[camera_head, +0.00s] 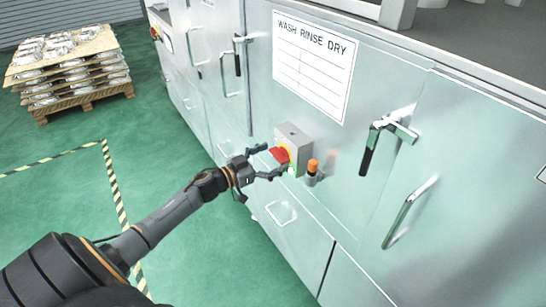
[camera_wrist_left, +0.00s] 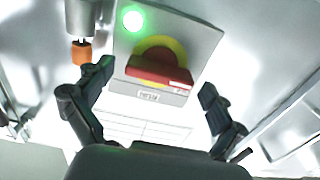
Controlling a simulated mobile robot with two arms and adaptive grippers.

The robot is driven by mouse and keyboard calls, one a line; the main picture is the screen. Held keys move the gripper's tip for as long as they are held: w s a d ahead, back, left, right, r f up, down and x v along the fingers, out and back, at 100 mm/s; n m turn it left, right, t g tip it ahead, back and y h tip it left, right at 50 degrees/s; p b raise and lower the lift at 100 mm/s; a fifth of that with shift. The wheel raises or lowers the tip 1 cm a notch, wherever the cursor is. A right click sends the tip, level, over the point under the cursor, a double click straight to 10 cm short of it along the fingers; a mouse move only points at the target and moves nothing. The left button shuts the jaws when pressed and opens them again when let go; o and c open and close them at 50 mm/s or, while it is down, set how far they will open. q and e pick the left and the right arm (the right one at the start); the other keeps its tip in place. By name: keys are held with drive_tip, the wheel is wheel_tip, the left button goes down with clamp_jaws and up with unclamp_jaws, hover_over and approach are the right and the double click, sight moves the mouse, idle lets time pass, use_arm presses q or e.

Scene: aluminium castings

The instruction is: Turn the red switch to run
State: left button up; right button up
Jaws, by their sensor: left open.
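The red switch (camera_head: 279,154) is a red handle on a yellow disc, mounted on a grey box (camera_head: 293,139) on the washing machine's metal front. My left gripper (camera_head: 265,161) is open around the switch, one finger on either side. In the wrist view its fingers (camera_wrist_left: 150,100) are apart from the handle. The label's text is too blurred to read. My right gripper is not in view.
An orange-tipped fitting (camera_head: 312,169) sticks out just right of the switch box, and shows in the wrist view (camera_wrist_left: 81,53). Door handles (camera_head: 369,150) project farther right. A pallet of castings (camera_head: 70,66) stands at the left. Green floor in front is clear.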

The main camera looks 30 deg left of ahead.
use_arm(q)
drive_tip(key=c, duration=0.9)
drive_tip(key=shift+c, duration=1.3)
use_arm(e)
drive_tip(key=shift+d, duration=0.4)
use_arm(q)
drive_tip(key=shift+m, duration=0.3)
drive_tip(key=m, duration=0.3)
drive_tip(key=shift+b, duration=0.35)
drive_tip(key=m+b, duration=0.1)
drive_tip(key=m, duration=0.4)
drive_tip(key=shift+d, duration=0.15)
drive_tip(key=m+b, duration=0.2)
drive_tip(key=m, duration=0.2)
drive_tip(key=shift+s+f, duration=0.1)
drive_tip(key=shift+f, duration=0.05)
drive_tip(key=m+b, duration=0.2)
drive_tip(key=m, duration=0.3)
drive_tip(key=shift+d, duration=0.1)
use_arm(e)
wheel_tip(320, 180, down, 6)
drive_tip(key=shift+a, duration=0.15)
use_arm(q)
drive_tip(key=shift+m, duration=0.4)
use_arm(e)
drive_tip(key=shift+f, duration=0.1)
